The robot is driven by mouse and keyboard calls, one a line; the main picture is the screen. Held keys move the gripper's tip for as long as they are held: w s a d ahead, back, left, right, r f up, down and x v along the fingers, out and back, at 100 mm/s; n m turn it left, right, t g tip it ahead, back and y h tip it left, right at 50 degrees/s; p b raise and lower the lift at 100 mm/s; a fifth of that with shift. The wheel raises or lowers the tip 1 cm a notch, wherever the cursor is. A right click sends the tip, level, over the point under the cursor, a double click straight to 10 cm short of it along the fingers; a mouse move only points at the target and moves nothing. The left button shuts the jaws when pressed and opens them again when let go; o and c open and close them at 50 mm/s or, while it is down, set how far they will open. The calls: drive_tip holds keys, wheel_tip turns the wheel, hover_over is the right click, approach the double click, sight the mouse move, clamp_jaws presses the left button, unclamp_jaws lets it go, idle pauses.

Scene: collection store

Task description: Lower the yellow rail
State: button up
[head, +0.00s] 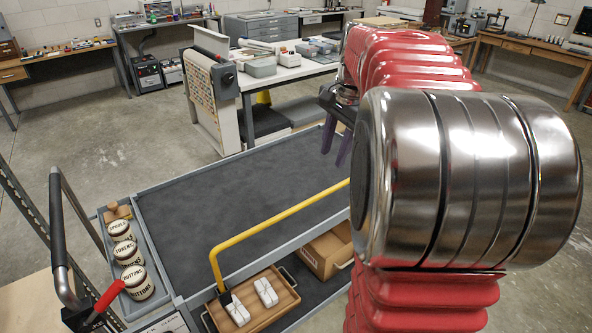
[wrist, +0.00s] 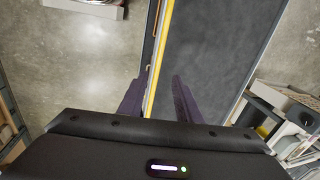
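The yellow rail (head: 282,214) stands raised along the near long side of the cart (head: 165,243), its bent left end coming down to a black foot. Its right part is hidden behind my arm. In the wrist view the rail (wrist: 160,62) runs lengthwise between the two purple fingers. My gripper (wrist: 159,80) is open, its fingers apart with the rail nearer the left finger. In the head view my gripper (head: 333,158) points down above the cart's far right part. I cannot tell how far the fingertips are above the rail.
The cart's dark top (head: 235,190) is clear. A wooden tray (head: 275,312) with white pieces and a cardboard box (head: 325,250) sit on its lower shelf. Several lidded jars (head: 127,252) and a red lever (head: 108,297) are at its left end. A white table (head: 285,72) stands behind.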

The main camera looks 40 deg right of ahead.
sight(327, 191)
drive_tip(key=shift+d+f+m, duration=0.1)
drive_tip(key=shift+d+m, duration=0.3)
drive_tip(key=shift+d, duration=0.4)
drive_tip(key=x, duration=1.4)
drive_tip(key=shift+s, duration=0.1)
drive_tip(key=shift+c, duration=0.4)
clamp_jaws()
